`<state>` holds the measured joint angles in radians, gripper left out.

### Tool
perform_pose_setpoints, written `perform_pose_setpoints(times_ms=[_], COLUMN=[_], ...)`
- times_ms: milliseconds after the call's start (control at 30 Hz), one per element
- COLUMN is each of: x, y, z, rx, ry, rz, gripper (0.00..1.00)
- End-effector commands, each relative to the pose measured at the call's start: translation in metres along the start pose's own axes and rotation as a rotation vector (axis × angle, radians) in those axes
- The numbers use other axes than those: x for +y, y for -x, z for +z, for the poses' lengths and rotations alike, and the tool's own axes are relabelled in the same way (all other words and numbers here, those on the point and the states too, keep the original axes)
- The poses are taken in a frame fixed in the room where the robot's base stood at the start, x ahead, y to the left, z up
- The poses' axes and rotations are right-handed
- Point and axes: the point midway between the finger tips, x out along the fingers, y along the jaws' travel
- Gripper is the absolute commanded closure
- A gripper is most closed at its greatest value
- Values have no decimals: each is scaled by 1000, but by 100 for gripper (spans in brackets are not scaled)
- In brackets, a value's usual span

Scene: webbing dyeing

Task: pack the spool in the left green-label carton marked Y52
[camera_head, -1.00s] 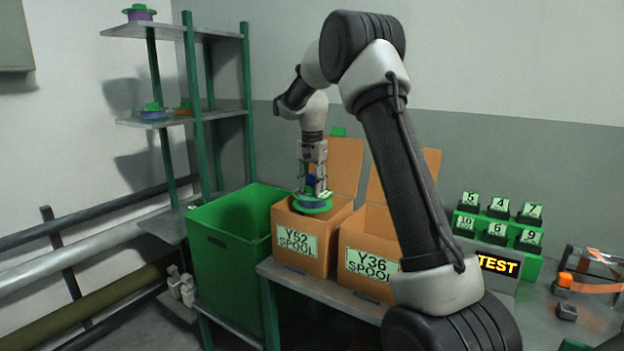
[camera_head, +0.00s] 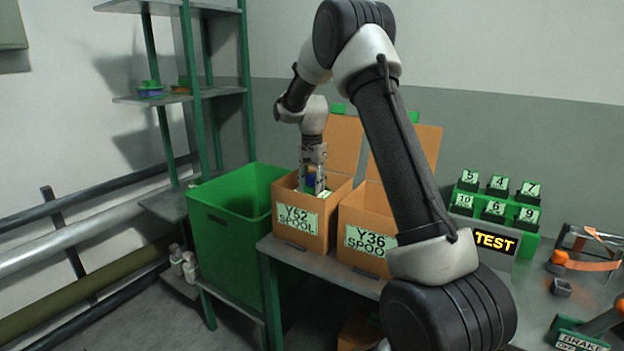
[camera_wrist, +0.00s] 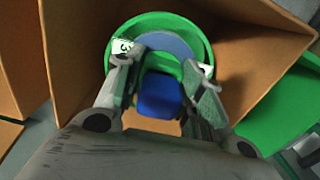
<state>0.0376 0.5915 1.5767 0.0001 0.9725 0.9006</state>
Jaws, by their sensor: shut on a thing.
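The left carton (camera_head: 302,222), brown with a green Y52 SPOOL label, stands open on the table with its flap up. My gripper (camera_head: 313,190) points down into its opening. In the wrist view my gripper (camera_wrist: 165,95) is shut on the spool (camera_wrist: 152,25), which has a green flange and a blue core between the fingers. In the head view only a little green and blue of the spool shows above the carton rim; the rest is hidden by the front wall. I cannot tell whether the spool touches the carton floor.
The Y36 carton (camera_head: 368,238) stands open just right. A large green bin (camera_head: 230,235) is at left, close to the carton. A shelf (camera_head: 165,97) with spools stands behind it.

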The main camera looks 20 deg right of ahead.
Motion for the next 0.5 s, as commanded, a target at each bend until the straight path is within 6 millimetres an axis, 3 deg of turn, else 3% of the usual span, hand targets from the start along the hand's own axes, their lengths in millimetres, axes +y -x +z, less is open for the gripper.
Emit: perform_pose_setpoints(times_ms=[500], x=[0], y=[-40], z=[0], rx=[0], ry=[0], rz=[1], gripper=[95])
